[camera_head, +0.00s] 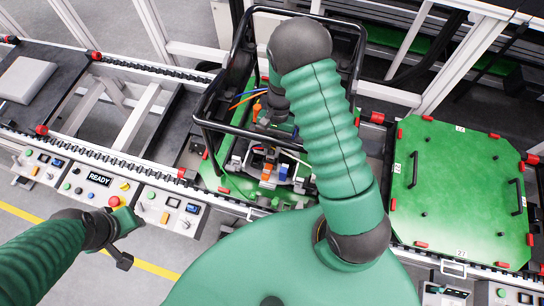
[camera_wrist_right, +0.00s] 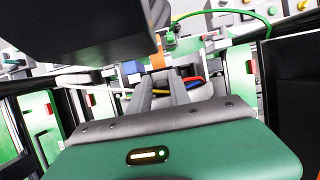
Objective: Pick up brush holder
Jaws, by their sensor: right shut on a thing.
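My right arm reaches over the black-framed fixture in the head view, and its gripper (camera_head: 270,145) points down into the fixture, partly hidden by the arm. In the right wrist view its two grey fingers (camera_wrist_right: 165,88) are close together around a small part with blue and orange showing at their tips. I take this to be the brush holder (camera_wrist_right: 157,61), which is mostly hidden by the fingers. My left gripper (camera_head: 125,240) is empty over the floor by the control panels; its finger gap is unclear.
The black tube frame (camera_head: 207,135) surrounds the fixture with wires and small parts. A green pallet plate (camera_head: 455,190) lies on the conveyor at right. A grey block (camera_head: 27,79) sits at far left. Control panels (camera_head: 90,182) line the front edge. A dark block (camera_wrist_right: 85,30) fills the wrist view's upper left.

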